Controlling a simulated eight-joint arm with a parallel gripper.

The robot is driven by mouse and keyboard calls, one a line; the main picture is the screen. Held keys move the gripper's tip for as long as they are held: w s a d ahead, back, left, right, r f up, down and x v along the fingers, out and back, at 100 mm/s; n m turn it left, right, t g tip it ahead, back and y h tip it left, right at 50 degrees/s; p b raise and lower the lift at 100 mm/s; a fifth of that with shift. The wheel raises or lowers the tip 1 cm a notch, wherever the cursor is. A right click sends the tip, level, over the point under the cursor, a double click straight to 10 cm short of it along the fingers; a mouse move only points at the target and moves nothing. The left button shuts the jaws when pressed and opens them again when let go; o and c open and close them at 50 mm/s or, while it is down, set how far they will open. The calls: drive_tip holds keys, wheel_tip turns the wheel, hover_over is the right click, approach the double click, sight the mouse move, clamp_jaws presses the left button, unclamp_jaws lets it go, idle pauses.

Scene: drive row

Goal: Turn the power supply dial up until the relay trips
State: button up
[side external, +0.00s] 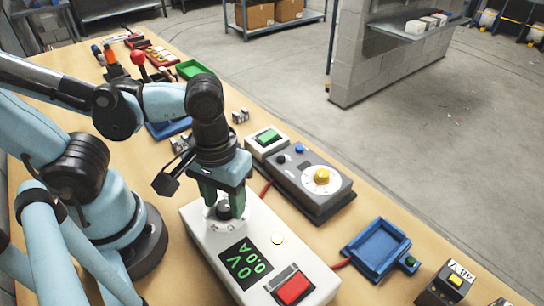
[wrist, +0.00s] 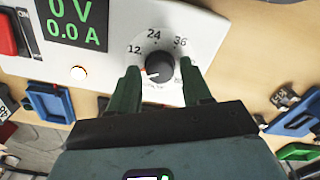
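The power supply (side external: 215,250) is a white box on the bench with a green-lit display (side external: 245,263) reading 0 V and 0.0 A. Its black dial (wrist: 160,67) has a scale marked 12, 24 and 36, and its white mark points to the lower left in the wrist view. My gripper (wrist: 160,66) is open, with one green finger on each side of the dial and visible gaps between. In the side view my gripper (side external: 222,202) points down over the dial, partly hiding it. I cannot tell which device is the relay.
A red switch (side external: 293,288) and a small pale lamp (side external: 277,238) are on the supply. A grey box with a yellow knob (side external: 322,176), a green-switch box (side external: 268,136), a blue tray (side external: 376,249) and a 48 V box (side external: 449,282) stand to the right.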

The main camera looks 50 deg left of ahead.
sight(225, 205)
drive_tip(key=c, duration=0.5)
drive_tip(key=m, duration=0.4)
drive_tip(key=shift+m, duration=0.3)
drive_tip(key=shift+c, duration=0.2)
drive_tip(key=m, duration=0.3)
drive_tip(key=shift+m, duration=0.3)
drive_tip(key=m, duration=1.1)
drive_tip(key=o, duration=1.6)
drive_tip(key=shift+r, duration=0.15)
drive_tip(key=shift+r, duration=3.4)
